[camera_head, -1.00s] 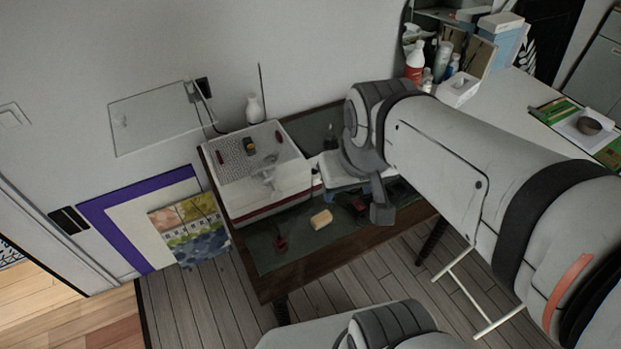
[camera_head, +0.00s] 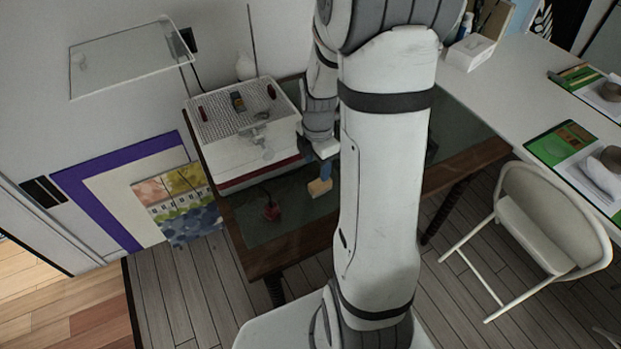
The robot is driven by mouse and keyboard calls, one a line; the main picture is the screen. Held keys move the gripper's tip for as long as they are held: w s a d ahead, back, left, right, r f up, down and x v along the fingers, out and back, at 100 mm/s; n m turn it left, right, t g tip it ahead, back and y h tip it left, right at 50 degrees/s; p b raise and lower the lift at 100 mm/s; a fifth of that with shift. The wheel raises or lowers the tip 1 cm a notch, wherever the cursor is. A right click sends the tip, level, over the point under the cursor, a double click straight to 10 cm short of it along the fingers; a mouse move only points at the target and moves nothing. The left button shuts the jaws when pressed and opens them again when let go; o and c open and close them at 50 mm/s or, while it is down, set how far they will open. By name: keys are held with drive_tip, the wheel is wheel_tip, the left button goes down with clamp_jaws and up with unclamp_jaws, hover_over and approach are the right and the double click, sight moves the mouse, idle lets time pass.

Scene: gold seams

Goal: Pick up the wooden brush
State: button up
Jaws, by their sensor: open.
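The wooden brush (camera_head: 319,188), a small tan block, lies on the dark green top of the table in front of the white machine. My gripper (camera_head: 325,171) is open and points down right at the brush, overlapping its upper end in the picture. Only part of the jaws shows, so I cannot tell whether they touch the brush or stand around it. My arm hides the table to the right of it.
The white machine with a red base (camera_head: 245,140) stands just left of my gripper. A small dark red object (camera_head: 271,211) lies left of the brush. A white folding chair (camera_head: 545,225) stands at the right, by a white table (camera_head: 500,88).

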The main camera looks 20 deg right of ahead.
sight(320, 182)
drive_tip(key=shift+d+f, duration=0.15)
drive_tip(key=shift+f, duration=0.35)
drive_tip(key=f, duration=0.7)
drive_tip(key=shift+s+d+f, duration=0.1)
drive_tip(key=shift+s+d, duration=0.1)
drive_tip(key=shift+d, duration=0.15)
drive_tip(key=shift+c, duration=0.5)
drive_tip(key=c, duration=1)
drive_tip(key=shift+o, duration=0.2)
